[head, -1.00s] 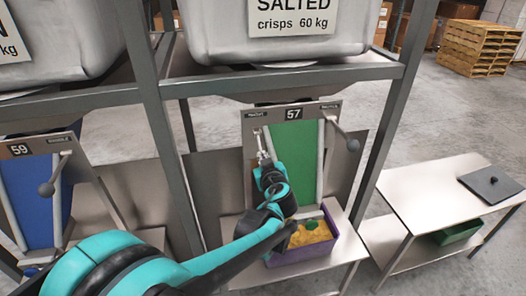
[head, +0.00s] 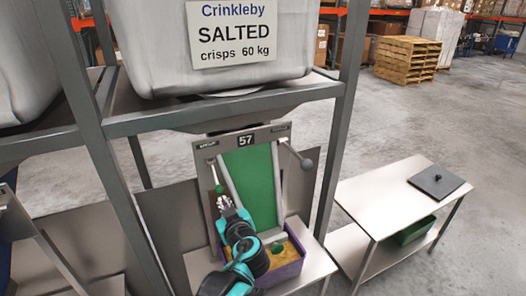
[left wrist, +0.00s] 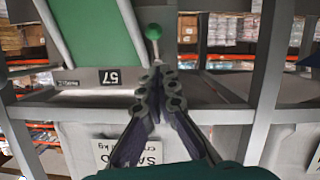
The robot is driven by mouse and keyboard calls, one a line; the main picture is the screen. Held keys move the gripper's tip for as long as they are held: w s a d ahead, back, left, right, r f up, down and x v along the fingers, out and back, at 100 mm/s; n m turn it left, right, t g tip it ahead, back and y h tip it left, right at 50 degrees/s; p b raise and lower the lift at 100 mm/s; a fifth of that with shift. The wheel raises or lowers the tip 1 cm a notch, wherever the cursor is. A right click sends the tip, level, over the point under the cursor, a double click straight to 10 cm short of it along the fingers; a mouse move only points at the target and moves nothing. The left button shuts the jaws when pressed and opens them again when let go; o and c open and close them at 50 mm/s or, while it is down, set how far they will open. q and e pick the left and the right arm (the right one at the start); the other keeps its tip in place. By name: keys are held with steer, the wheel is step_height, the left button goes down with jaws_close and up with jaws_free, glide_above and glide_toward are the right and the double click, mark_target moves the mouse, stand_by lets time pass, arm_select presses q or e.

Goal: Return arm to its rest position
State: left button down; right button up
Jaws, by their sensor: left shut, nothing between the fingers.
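My left gripper (head: 223,203) reaches up from below to the left side of weigher 57 (head: 245,141). Its fingers (left wrist: 159,82) are together and empty in the left wrist view. A small lever with a green knob (head: 219,189) is just beyond the fingertips; the knob also shows in the left wrist view (left wrist: 153,31), apart from the fingers. My left arm partly covers the purple crate (head: 291,270), which holds yellow contents below the green chute (head: 252,183). My right gripper is not in view.
A grey-knobbed lever (head: 306,164) stands out at the weigher's right. Frame posts (head: 341,130) and the Crinkleby hopper (head: 215,75) surround the station. A side table (head: 380,200) at right carries a dark lid (head: 440,182), with a green crate (head: 414,231) on its lower shelf.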

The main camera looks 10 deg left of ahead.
arm_select(q)
steer(key=s+f+m+g+h+b, duration=0.3)
steer(key=s+f+b, duration=0.3)
steer(key=s+f, duration=0.4)
steer(key=s+d+f+m+g+h+b, duration=0.2)
steer(key=s+d+f+m+h+b, duration=0.3)
steer(key=s+f, duration=0.4)
steer(key=shift+d+f+m+b, duration=0.3)
steer(key=shift+d+f+m, duration=0.3)
steer(key=shift+d+f, duration=0.15)
